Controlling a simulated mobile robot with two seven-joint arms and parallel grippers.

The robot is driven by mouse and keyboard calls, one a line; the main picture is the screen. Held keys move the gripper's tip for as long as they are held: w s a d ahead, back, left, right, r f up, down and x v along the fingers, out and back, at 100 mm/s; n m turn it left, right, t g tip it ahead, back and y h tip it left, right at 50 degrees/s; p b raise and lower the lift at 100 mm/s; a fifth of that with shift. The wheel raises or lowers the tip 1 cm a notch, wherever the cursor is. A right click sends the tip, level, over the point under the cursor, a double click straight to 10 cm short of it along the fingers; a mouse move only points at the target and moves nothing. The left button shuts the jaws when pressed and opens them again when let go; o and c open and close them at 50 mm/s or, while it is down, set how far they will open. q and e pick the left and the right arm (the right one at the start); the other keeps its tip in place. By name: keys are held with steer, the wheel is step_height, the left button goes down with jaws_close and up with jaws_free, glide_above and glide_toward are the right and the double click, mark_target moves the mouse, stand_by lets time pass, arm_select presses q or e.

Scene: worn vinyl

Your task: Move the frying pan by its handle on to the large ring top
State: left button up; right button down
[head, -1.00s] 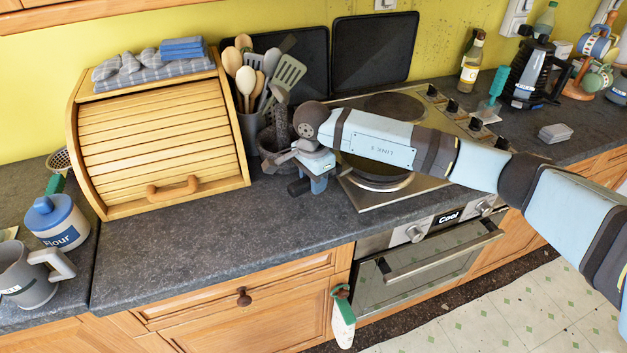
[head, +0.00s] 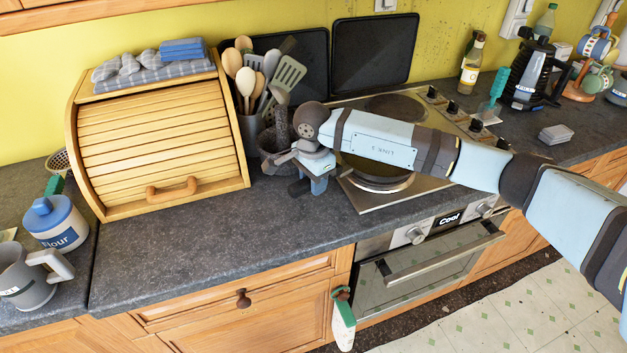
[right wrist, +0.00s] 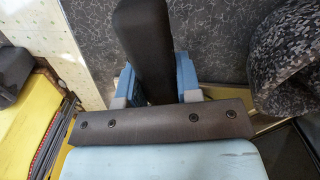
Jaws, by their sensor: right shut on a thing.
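My right gripper (head: 318,183) is shut on the dark handle (head: 298,187) of the frying pan, at the left edge of the hob. In the right wrist view the handle (right wrist: 143,45) stands between the two blue fingers. The round dark pan (head: 385,185) shows only partly, below my forearm at the front of the hob (head: 425,180); I cannot tell whether it touches the hob. A large dark ring top (head: 395,106) shows at the back of the hob, with nothing on it. My left gripper is not in view.
A grey mortar (head: 272,145) and a utensil pot (head: 250,125) stand close behind the gripper; the mortar also shows in the right wrist view (right wrist: 285,60). A wooden bread bin (head: 160,140) stands left. The worktop (head: 230,240) in front is clear. A kettle (head: 530,75) stands right.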

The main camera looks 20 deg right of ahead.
steer(key=shift+f+b, duration=0.6)
steer(key=shift+f, duration=0.05)
stand_by(0.7)
steer(key=c, duration=0.7)
jaws_free()
steer(key=shift+f, duration=0.1)
steer(key=shift+r, duration=0.3)
steer(key=shift+r+p, duration=1.6)
steer(key=shift+r, duration=2.2)
